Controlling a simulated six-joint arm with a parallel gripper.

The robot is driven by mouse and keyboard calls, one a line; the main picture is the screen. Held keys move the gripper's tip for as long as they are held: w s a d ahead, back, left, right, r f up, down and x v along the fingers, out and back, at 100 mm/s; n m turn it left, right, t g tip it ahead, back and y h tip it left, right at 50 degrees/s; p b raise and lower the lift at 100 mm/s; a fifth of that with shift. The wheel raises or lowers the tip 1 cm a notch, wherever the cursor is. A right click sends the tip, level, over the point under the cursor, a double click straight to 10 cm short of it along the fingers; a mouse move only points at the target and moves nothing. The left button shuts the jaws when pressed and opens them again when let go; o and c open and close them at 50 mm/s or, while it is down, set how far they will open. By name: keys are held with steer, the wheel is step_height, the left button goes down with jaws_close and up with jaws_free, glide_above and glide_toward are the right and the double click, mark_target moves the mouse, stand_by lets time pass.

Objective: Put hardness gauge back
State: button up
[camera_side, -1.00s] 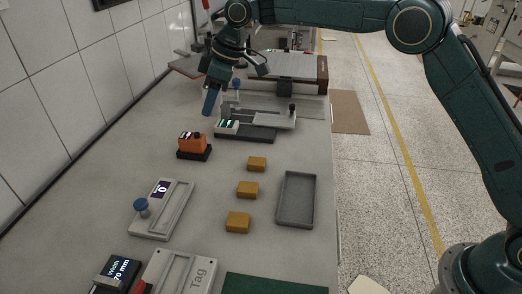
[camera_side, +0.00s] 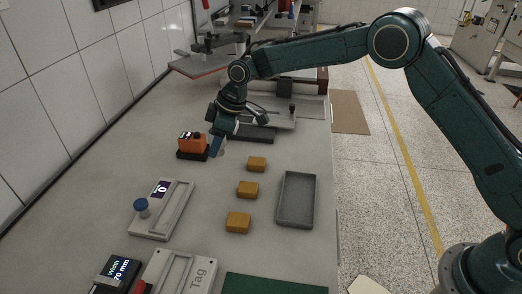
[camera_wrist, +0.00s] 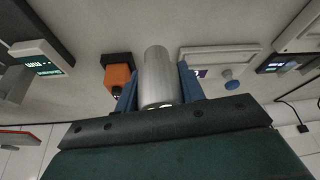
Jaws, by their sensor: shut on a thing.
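My gripper (camera_side: 218,150) is shut on a smooth grey metal cylinder (camera_wrist: 158,75). In the wrist view the cylinder lies between the two blue fingers. In the side view the fingers and arm mostly hide it, and only a small grey part (camera_side: 223,150) shows. No label on it is readable, so the pictures alone do not confirm that it is the hardness gauge. The gripper is just right of an orange device with a small display on a black base (camera_side: 192,146). That orange device also shows beside the left finger in the wrist view (camera_wrist: 118,78).
A grey device with a blue knob (camera_side: 163,208) lies nearer on the bench. Orange-yellow blocks (camera_side: 247,190) stand in a row left of an empty grey tray (camera_side: 296,200). A slide-like measuring device (camera_side: 270,118) is behind the gripper.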

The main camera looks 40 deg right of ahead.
steer(key=shift+f, duration=3.9)
steer(key=shift+f, duration=0.15)
steer(key=o, duration=1.2)
steer(key=v, duration=1.2)
steer(key=shift+d, duration=0.1)
